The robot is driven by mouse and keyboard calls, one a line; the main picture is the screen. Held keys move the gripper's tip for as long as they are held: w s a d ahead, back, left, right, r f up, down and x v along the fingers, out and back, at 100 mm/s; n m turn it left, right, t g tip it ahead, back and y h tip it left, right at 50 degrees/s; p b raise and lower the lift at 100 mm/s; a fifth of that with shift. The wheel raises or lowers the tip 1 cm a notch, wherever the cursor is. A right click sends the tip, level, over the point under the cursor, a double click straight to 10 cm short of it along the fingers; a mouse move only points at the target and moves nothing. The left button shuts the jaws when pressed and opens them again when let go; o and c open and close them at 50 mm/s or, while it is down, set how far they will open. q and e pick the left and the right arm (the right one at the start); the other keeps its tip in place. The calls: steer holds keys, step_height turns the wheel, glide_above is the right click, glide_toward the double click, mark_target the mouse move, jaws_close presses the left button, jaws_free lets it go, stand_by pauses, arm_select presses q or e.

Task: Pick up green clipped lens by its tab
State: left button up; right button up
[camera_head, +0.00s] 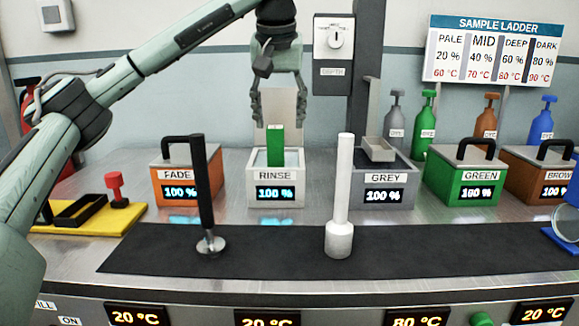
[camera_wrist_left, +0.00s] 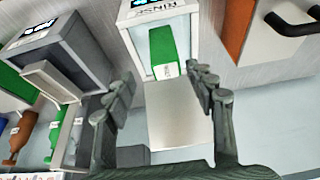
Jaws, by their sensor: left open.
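A flat green piece (camera_head: 276,148), which looks like the green clipped lens, stands upright in the RINSE tank (camera_head: 275,197), its top above the rim. A small pale label marks its top end. In the left wrist view the green piece (camera_wrist_left: 162,45) lies beyond the fingertips, with the pale label at its near end. My left gripper (camera_head: 278,118) hangs over the tank, pointing down, its fingers apart above the green piece. It also shows in the wrist view (camera_wrist_left: 160,85) with nothing between its fingers. The lower part of the green piece is hidden in the tank. My right gripper is not seen.
The FADE tank (camera_head: 183,185) stands left, the GREY tank (camera_head: 385,190) right, with a grey tray (camera_head: 379,150) on it. A light upright plate (camera_head: 283,103) rises behind RINSE. A black-handled tool (camera_head: 205,195) and a white one (camera_head: 342,200) stand on the dark mat (camera_head: 275,250) in front.

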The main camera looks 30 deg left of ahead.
mark_target(275, 139)
arm_select(q)
steer(key=shift+a+f, duration=0.2)
steer(key=shift+f, duration=0.2)
steer(key=shift+x, duration=0.9)
steer(key=x, duration=0.3)
steer(key=shift+s+a+f, duration=0.1)
steer(key=shift+a+f, duration=0.2)
steer(key=shift+w+a+f, duration=0.1)
steer(key=shift+w+f, duration=0.1)
steer(key=shift+f, duration=0.3)
steer(key=c, duration=0.9)
jaws_close()
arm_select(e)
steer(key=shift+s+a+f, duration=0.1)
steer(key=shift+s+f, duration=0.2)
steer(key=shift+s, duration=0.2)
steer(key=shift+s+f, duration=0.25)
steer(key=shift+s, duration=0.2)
